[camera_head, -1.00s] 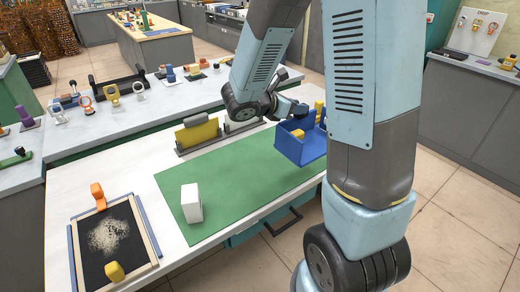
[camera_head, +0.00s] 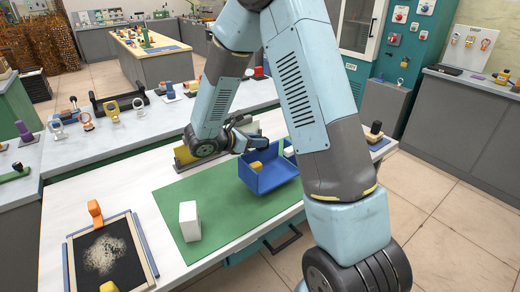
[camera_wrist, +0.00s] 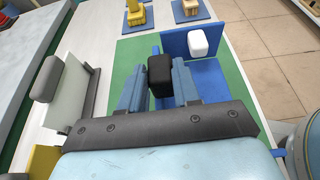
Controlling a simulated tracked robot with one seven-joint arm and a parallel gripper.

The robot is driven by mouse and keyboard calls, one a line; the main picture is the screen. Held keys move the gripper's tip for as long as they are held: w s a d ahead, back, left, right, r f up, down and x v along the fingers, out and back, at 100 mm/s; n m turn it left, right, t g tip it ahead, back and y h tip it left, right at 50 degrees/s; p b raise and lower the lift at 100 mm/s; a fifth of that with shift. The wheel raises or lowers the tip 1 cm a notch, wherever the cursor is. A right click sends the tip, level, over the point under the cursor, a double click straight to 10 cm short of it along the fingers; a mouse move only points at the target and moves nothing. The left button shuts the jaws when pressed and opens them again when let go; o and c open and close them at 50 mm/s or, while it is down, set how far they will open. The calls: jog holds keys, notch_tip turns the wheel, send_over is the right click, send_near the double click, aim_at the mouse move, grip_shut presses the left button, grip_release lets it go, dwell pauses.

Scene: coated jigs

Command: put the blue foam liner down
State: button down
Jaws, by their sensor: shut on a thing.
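The blue foam liner (camera_head: 272,182) is an open, angular blue piece with raised walls, over the right part of the green mat (camera_head: 215,190). A yellow block (camera_head: 257,167) and a white block (camera_head: 288,151) show in it. In the wrist view, the liner (camera_wrist: 214,80) lies ahead of my gripper (camera_wrist: 160,88), with the white block (camera_wrist: 198,42) by its wall. My fingers are closed around a black block-like part (camera_wrist: 160,70), which appears to belong to the liner. I cannot tell whether the liner touches the mat. My gripper hides part of it.
A white block (camera_head: 189,222) stands on the mat's left. A dark framed tray (camera_head: 118,270) with pale grains lies at the table's left. An upright yellow panel in a grey holder (camera_head: 183,158) stands behind the mat. The mat's middle is clear.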

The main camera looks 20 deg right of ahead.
aim_at(256, 150)
jog(key=shift+w+a+f, duration=0.2)
jog(key=shift+a+f, duration=0.1)
jog(key=shift+f, duration=1.6)
jog(key=c, duration=0.8)
grip_release()
jog(key=shift+f, duration=0.1)
